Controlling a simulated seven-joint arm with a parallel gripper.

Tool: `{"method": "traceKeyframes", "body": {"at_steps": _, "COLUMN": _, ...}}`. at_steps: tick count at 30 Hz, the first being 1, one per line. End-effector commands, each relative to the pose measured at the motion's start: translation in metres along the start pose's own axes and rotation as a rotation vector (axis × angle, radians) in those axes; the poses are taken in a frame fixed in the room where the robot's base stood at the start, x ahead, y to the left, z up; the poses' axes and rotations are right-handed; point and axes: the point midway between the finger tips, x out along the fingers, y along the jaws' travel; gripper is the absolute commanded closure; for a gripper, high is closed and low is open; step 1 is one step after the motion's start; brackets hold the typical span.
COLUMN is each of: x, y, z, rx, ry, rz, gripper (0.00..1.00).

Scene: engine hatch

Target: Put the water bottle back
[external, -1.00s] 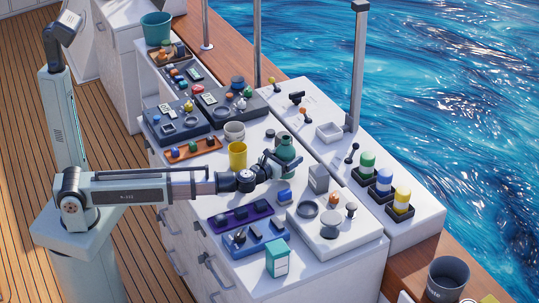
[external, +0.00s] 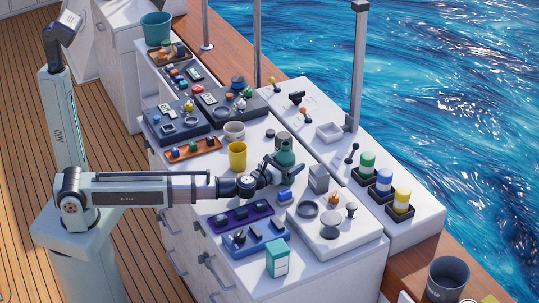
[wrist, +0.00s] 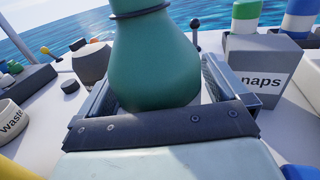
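The green, rounded bottle (external: 286,157) is between the fingers of my gripper (external: 284,170), on the right half of the white counter. In the wrist view the bottle (wrist: 155,60) fills the middle, its narrower neck with a dark ring at the top edge. The fingers of my gripper (wrist: 160,95) lie on both sides of it, close against its body, and appear shut on it. The bottle's base is hidden by my gripper, so I cannot tell whether it touches the counter.
A grey cylinder (external: 283,139) stands just behind the bottle. A yellow cup (external: 237,156) and a whitish cup (external: 234,131) are to the left. A grey box marked "naps" (external: 318,178) is close on the right. A white-grey board (external: 340,238) with round parts lies in front right.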

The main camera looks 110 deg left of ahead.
Motion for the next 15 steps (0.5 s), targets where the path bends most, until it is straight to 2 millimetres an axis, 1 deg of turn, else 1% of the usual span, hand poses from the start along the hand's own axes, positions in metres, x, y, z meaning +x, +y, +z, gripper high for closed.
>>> {"method": "traceKeyframes", "body": {"at_steps": 8, "x": 0.000, "y": 0.000, "z": 0.004, "rx": -0.001, "ry": 0.000, "rz": 0.000, "gripper": 0.00}}
{"method": "traceKeyframes", "body": {"at_steps": 11, "x": -0.013, "y": 0.001, "z": 0.003, "rx": 0.000, "ry": 0.000, "rz": 0.000, "gripper": 0.00}}
{"method": "traceKeyframes", "body": {"at_steps": 15, "x": -0.037, "y": 0.001, "z": 0.004, "rx": 0.000, "ry": 0.000, "rz": -0.002, "gripper": 0.00}}
